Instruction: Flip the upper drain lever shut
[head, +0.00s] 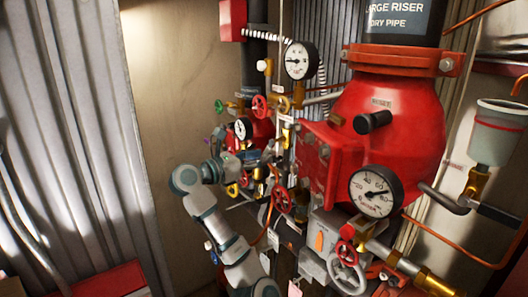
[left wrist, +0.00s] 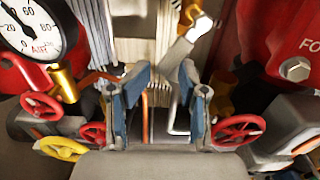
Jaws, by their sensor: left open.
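My left gripper (head: 268,159) reaches in from the left among the valves and brass pipework, left of the large red riser body. In the left wrist view its two blue-grey fingers (left wrist: 157,105) stand apart with nothing held between them. A pale metal lever-like piece (left wrist: 199,29) on a brass fitting shows beyond and slightly above the right finger, apart from it. I cannot tell for sure whether it is the upper drain lever. In the head view the arm and crowded pipework hide much of this area. My right gripper is not in view.
Red handwheels (left wrist: 237,131) and a yellow one (left wrist: 61,148) flank the gripper. An air gauge (left wrist: 30,27) is at upper left. The red riser body (head: 405,105) and a lower gauge (head: 375,191) stand to the right. Bare wall (head: 165,80) lies behind on the left.

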